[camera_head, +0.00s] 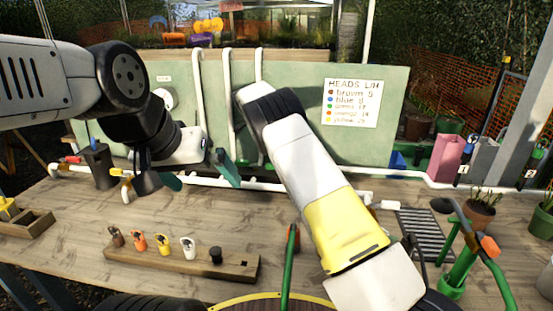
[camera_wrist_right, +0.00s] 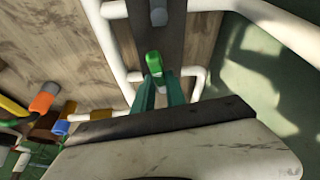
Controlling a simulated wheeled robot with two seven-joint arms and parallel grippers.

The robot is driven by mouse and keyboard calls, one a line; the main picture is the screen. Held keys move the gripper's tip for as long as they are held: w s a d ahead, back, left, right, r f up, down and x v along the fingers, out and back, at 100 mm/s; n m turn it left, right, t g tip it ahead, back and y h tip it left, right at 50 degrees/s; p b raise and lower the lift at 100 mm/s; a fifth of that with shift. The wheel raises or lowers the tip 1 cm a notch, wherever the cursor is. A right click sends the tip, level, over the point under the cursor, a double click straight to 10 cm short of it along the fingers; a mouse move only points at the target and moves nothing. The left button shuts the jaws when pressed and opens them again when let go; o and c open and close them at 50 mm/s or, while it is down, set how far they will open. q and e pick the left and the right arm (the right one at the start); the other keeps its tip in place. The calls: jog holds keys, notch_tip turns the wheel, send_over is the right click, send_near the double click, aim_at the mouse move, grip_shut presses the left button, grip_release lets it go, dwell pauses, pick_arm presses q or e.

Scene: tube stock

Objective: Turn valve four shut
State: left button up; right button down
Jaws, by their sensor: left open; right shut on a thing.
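No number four can be read in either view, so I cannot tell by its mark which valve is valve four. My right gripper (camera_wrist_right: 159,84) is shut on a green handle (camera_wrist_right: 153,62) beside white pipework in the right wrist view. In the head view my right arm hides this gripper and the handle. My left gripper (camera_head: 199,178) is open and empty, above the left part of the bench, near the white pipe run. Lever handles in red (camera_head: 70,159) and yellow (camera_head: 117,172) stand at the left end of the pipes.
A wooden rack (camera_head: 182,262) with several coloured heads lies on the wooden bench (camera_head: 60,225). A green panel (camera_head: 300,125) with pipes and a lettered sign (camera_head: 351,102) stands behind. Potted plants (camera_head: 480,210) and green tubes (camera_head: 462,268) crowd the right.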

jog(key=shift+w+m+g, duration=0.3)
jog(key=shift+w+m, duration=0.05)
jog(key=shift+m, duration=0.55)
jog(key=c, duration=1.4)
grip_release()
jog(key=shift+o, duration=0.2)
